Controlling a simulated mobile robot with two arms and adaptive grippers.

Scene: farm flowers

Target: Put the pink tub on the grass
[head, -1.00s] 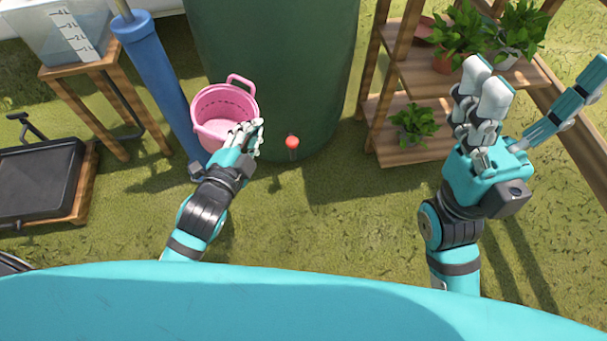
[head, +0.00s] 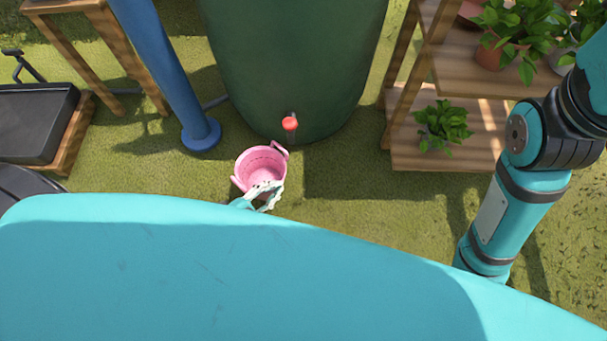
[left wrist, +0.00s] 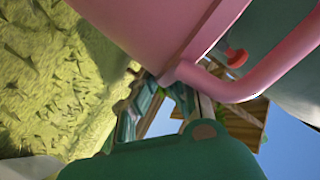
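The pink tub (head: 262,167) is in front of the green barrel, below its red tap in the head view. It looks upright and empty, low over or on the grass (head: 350,190); I cannot tell whether it touches. My left gripper (head: 266,196) is at the tub's near side, its fingers closed at the rim. My body hides most of the left arm. In the left wrist view, the tub's pink wall and handle (left wrist: 255,85) fill the top, close to my gripper. My right arm reaches up out of the head view at right; its hand is outside the frame.
The green barrel (head: 290,60) with its red tap (head: 290,124) stands behind the tub. A blue post (head: 165,70) is at left. A wooden shelf (head: 440,155) with potted plants is at right. Open grass lies between the tub and shelf.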

